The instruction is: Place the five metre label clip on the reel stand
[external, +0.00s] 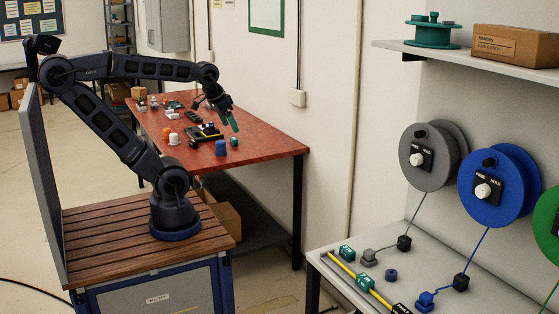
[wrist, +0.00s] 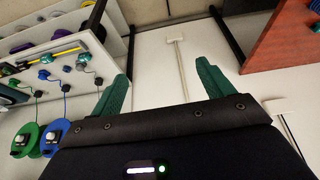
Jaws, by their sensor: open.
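A black clip (external: 400,309) is cut by the bottom edge. The lettering is too small to read, so I cannot tell which is five metre. Grey (external: 449,172) and blue (external: 520,204) reels stand upright behind; they also show in the wrist view (wrist: 56,138).
The red table (external: 268,146) holds several small parts, including a blue cylinder (external: 221,148) and an orange cap. A shelf (external: 480,57) with a green reel and a cardboard box (external: 515,45) overhangs the bench. Cables run from the reels to blocks on the bench.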

